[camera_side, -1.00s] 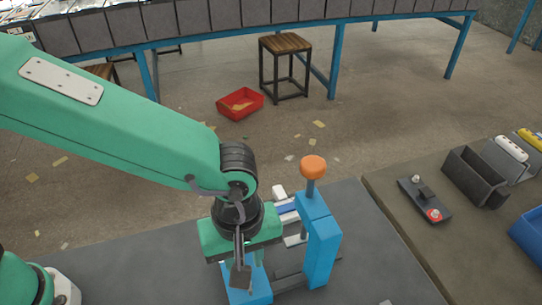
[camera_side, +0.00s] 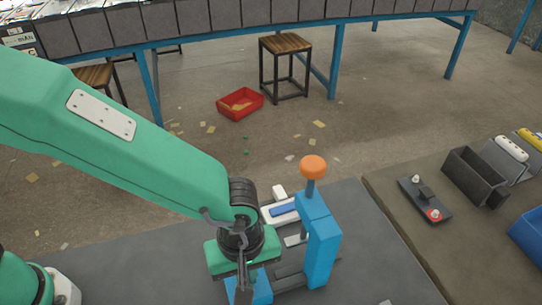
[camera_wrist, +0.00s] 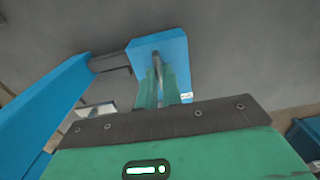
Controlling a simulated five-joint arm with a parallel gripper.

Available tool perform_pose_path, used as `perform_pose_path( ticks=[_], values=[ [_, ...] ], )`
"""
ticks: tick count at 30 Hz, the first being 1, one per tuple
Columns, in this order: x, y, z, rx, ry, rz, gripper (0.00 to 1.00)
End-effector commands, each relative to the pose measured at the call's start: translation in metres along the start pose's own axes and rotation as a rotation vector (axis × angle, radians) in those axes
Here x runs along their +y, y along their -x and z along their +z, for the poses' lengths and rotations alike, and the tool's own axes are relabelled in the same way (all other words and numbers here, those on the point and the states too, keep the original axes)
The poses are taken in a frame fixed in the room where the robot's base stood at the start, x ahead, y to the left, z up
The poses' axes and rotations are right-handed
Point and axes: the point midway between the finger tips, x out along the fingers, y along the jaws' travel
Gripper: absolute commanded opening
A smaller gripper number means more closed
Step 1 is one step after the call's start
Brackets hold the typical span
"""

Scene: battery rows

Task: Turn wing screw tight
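A blue clamp frame (camera_side: 318,240) with an orange knob (camera_side: 313,167) stands on the dark mat. A low blue block (camera_side: 262,289) sits to its left, partly hidden by my gripper's green body. In the wrist view my gripper's two green fingers (camera_wrist: 160,86) point at the blue block (camera_wrist: 166,49). They stand close together on either side of a thin grey metal piece (camera_wrist: 157,68), which may be the wing screw seen edge-on. I cannot tell whether the fingers press on it. In the side view the fingertips and screw are mostly hidden.
A white part with a blue top (camera_side: 283,211) lies behind the gripper. To the right are a black plate with terminals (camera_side: 425,199), a dark open bin (camera_side: 474,178) and a blue bin (camera_side: 528,235). The clamp frame stands close on the gripper's right.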

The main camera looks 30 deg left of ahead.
Motion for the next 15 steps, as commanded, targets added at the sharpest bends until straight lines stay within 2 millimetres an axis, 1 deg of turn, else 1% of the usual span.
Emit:
perform_pose_path(
  ticks=[9, 15],
  values=[
    [0.0000, 0.0003, 0.0000, 0.000, -0.006, 0.000, 0.00],
    [0.0000, 0.0005, 0.0000, 0.000, -0.047, 0.000, 0.00]
  ],
)
